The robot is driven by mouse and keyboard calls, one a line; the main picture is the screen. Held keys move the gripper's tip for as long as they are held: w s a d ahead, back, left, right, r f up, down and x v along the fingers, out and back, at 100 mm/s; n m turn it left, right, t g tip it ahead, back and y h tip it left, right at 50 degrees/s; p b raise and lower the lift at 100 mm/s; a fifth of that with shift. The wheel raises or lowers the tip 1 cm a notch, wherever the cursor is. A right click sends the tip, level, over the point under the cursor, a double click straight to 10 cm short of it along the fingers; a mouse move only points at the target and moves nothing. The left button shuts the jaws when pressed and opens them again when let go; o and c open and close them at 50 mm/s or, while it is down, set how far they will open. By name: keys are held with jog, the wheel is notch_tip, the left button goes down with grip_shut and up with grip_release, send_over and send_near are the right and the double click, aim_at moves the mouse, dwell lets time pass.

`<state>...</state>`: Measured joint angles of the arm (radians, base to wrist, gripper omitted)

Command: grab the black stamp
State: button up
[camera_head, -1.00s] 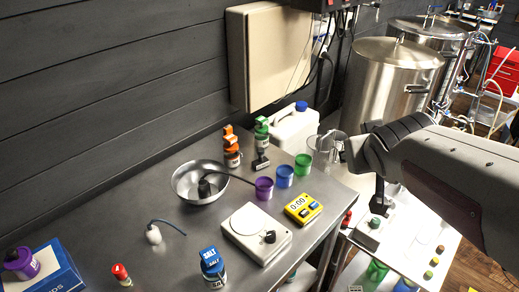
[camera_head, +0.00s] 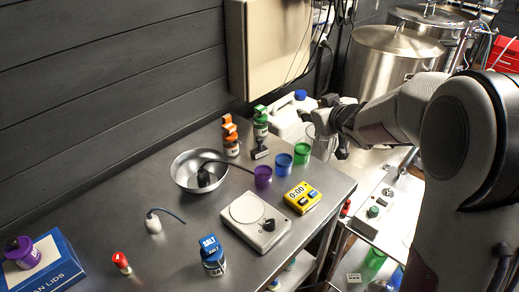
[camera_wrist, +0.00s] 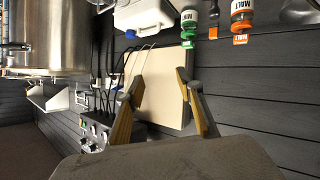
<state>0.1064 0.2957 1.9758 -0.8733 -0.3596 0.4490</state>
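The black stamp (camera_head: 259,152) appears as a small dark block with an upright handle on the steel bench, just in front of the green-capped bottle (camera_head: 261,124). A dark piece at the top edge of the wrist view (camera_wrist: 213,10), between the green and orange bottles, may be the stamp, but it is cut off. My gripper (camera_wrist: 157,82) is open and empty, its two fingers spread apart in the wrist view. In the head view it is in the air at the bench's right end, to the right of the stamp and apart from it.
An orange-capped bottle (camera_head: 231,139) stands left of the stamp. Purple (camera_head: 263,176), blue (camera_head: 283,163) and green (camera_head: 302,153) cups stand to its right and front. A white jug (camera_head: 290,117) is behind. A steel bowl (camera_head: 186,166) holds a dark object. A wall box (camera_wrist: 160,90) is ahead.

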jog(key=w+a+f+n+y, duration=0.2)
jog(key=w+a+f+y, duration=0.25)
jog(key=f, duration=0.25)
jog(key=n+g+y, duration=0.2)
jog(key=g+y, duration=0.1)
send_near(262, 140)
jog(key=x, duration=0.3)
jog(key=shift+a+f, duration=0.15)
jog(key=shift+a, duration=0.1)
jog(key=shift+w, duration=0.1)
jog(key=shift+x, duration=1.25)
jog(key=shift+x, duration=2.6)
jog(key=shift+w+d, duration=0.1)
